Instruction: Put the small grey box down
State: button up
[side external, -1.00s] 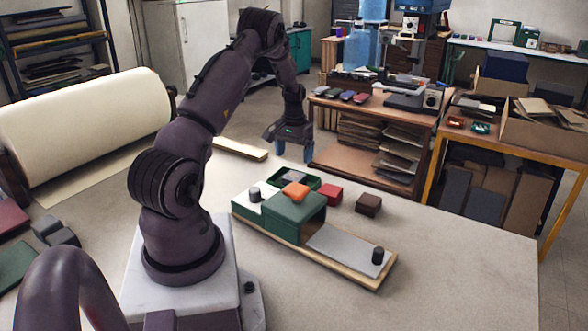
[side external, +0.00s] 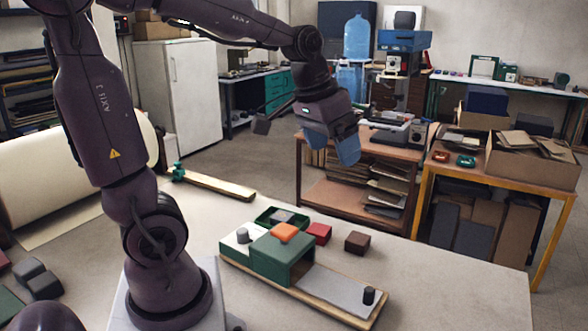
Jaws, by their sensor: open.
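A small grey box (side external: 283,215) appears to lie in a shallow green tray (side external: 264,217) behind the green block; it is partly hidden by the orange block (side external: 285,232). My gripper (side external: 345,150) is high above and to the right of the tray, well clear of the table. Its blue fingers point down and are open, with nothing seen between them. Two other grey boxes, one (side external: 28,268) and another (side external: 45,285), sit at the left edge of the table.
The table's right side (side external: 460,285) is clear.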

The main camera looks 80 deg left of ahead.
jog(key=s+d+m+t, duration=0.1)
jog(key=s+d+m, duration=0.2)
jog(key=s+d, duration=0.5)
jog(key=shift+s+d+t, duration=0.4)
jog(key=shift+s, duration=0.05)
dwell(0.5)
